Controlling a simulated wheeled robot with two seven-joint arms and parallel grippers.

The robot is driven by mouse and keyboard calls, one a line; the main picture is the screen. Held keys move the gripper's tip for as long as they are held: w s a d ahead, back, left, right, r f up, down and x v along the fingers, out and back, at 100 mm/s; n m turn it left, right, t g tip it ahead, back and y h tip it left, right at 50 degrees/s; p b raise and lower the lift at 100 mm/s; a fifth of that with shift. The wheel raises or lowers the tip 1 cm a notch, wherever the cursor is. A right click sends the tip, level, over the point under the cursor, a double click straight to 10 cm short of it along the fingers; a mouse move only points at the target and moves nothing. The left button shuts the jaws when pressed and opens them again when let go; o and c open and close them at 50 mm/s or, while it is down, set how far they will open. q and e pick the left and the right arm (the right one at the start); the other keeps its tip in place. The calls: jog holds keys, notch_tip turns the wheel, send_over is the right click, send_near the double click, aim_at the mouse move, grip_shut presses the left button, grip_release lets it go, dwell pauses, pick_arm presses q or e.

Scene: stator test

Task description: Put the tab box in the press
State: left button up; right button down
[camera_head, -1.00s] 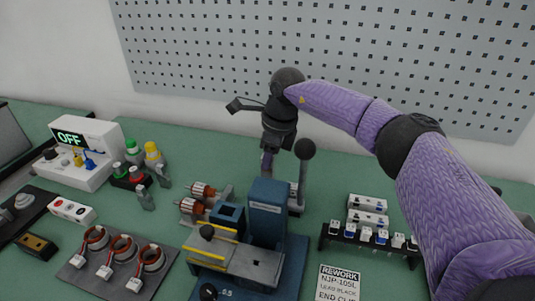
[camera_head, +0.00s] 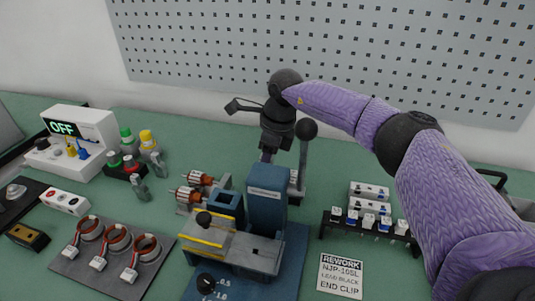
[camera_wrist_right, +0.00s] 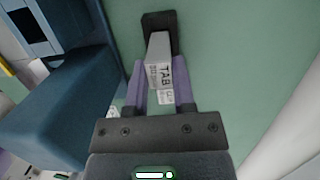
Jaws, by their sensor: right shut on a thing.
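The tab box (camera_wrist_right: 158,62), a grey block with a "TAB" label, is between the purple fingers of my right gripper (camera_wrist_right: 160,90) in the right wrist view. The gripper is shut on it. The press also fills the left of the wrist view (camera_wrist_right: 75,100). My left gripper is not in view.
A black rack (camera_head: 370,229) with several small connectors stands right of the press, behind a "REWORK" card (camera_head: 341,276). Copper-wound rotors (camera_head: 190,190) are left of the press. A plate of stators (camera_head: 115,255) and a white "OFF" tester (camera_head: 90,130) are farther left.

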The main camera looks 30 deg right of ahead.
jog(key=shift+f, duration=0.45)
dwell(0.3)
jog(key=shift+f, duration=0.1)
jog(key=shift+f, duration=0.5)
jog(key=shift+f+b, duration=0.4)
jog(key=shift+f, duration=0.2)
jog(key=shift+c, duration=1.8)
grip_release()
jog(key=shift+r, duration=0.1)
